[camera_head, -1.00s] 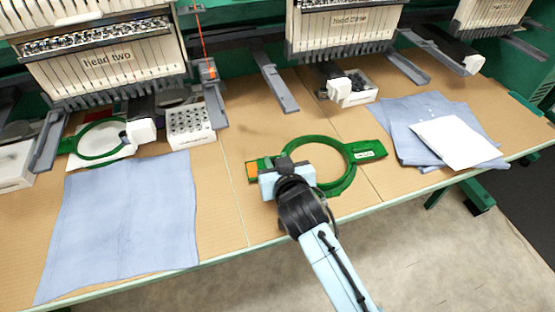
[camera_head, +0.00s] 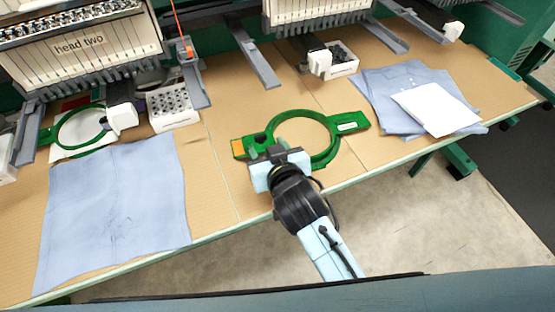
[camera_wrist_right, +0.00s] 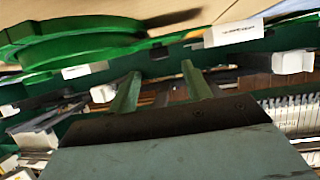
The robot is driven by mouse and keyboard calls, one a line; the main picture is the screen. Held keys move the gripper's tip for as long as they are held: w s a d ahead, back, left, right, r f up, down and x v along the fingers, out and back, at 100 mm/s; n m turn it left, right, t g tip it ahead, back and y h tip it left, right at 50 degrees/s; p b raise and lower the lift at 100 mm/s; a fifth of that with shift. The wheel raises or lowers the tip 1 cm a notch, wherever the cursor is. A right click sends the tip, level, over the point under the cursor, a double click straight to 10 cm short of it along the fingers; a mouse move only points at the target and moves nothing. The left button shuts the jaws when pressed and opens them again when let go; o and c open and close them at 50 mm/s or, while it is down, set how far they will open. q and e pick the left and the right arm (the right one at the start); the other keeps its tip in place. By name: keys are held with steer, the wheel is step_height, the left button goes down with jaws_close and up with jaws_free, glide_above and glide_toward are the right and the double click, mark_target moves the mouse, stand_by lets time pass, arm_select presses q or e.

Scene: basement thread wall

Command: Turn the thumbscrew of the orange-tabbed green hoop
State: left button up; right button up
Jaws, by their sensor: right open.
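The green hoop (camera_head: 333,152) lies flat on the tan table, with its orange tab (camera_head: 238,148) at its left end. A dark knob-like spot (camera_head: 260,138) shows between the tab and the ring; I cannot tell for sure that it is the thumbscrew. My right gripper (camera_head: 267,153) is at the hoop's near left side, just right of the orange tab, and hides part of that edge. In the right wrist view its two fingers (camera_wrist_right: 160,88) are apart with nothing seen between them, and a green ring (camera_wrist_right: 75,42) shows at upper left. My left gripper is not in view.
A blue cloth (camera_head: 115,210) lies at left, and folded blue cloths with a white sheet (camera_head: 437,108) lie at right. A second green hoop (camera_head: 62,125) sits under head two. A white bobbin box (camera_head: 172,108) stands behind. The table's front edge (camera_head: 215,236) is close.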

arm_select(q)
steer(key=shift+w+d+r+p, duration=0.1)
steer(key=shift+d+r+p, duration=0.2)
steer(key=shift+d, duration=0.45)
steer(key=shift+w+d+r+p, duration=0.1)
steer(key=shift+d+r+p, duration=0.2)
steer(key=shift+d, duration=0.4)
arm_select(e)
steer(key=v, duration=0.8)
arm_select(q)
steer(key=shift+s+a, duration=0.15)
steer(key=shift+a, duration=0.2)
arm_select(e)
steer(key=shift+s+r, duration=0.1)
